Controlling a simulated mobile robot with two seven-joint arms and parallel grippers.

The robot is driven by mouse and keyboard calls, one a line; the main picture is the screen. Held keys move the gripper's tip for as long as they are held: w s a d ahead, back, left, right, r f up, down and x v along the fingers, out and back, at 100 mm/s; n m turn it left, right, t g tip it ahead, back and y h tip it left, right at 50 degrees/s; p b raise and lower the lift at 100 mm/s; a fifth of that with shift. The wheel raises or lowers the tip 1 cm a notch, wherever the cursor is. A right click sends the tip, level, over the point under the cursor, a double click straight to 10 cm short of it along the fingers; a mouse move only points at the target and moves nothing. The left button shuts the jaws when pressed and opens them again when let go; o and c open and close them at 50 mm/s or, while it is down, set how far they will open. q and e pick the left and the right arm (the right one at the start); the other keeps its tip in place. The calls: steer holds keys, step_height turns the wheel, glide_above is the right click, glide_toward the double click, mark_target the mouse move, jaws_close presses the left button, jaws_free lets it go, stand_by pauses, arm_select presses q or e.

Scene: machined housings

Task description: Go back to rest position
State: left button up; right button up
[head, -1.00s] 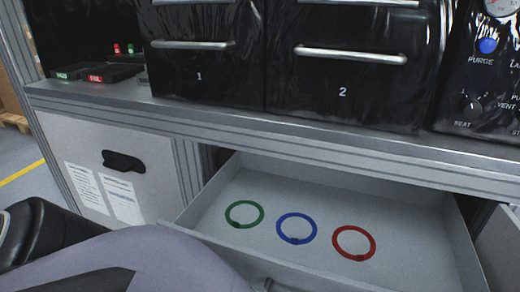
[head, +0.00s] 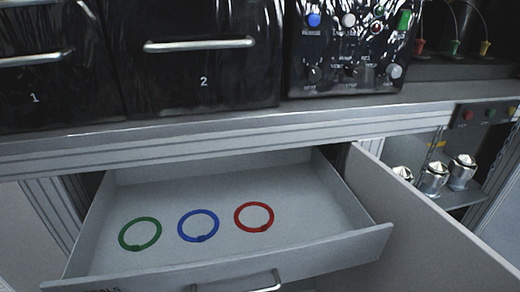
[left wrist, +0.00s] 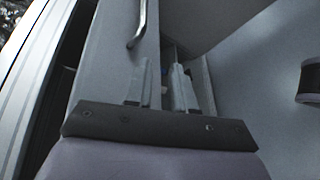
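My left gripper (left wrist: 162,85) shows only in the left wrist view. Its two fingers stand apart with a gap between them, and I see nothing held. A grey panel with a metal handle (left wrist: 138,25) lies beyond the fingertips; I cannot tell how far away it is. Neither of my arms shows in the head view, and my right gripper is in no view.
An open drawer (head: 330,243) holds green (head: 140,233), blue (head: 198,225) and red (head: 254,216) rings lying flat. A grey door (head: 420,215) stands open on its right. Several metal housings (head: 433,178) stand on a shelf beyond. A control panel (head: 350,50) sits above the worktop.

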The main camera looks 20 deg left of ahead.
arm_select(q)
steer(key=w+d+f+m+g+y+p, duration=0.1)
steer(key=w+d+f+m+y+p, duration=0.5)
steer(key=m, duration=1.1)
steer(key=shift+d+f+m+y+p, duration=0.15)
steer(key=shift+d+m+y+p, duration=0.25)
steer(key=shift+d+p, duration=0.35)
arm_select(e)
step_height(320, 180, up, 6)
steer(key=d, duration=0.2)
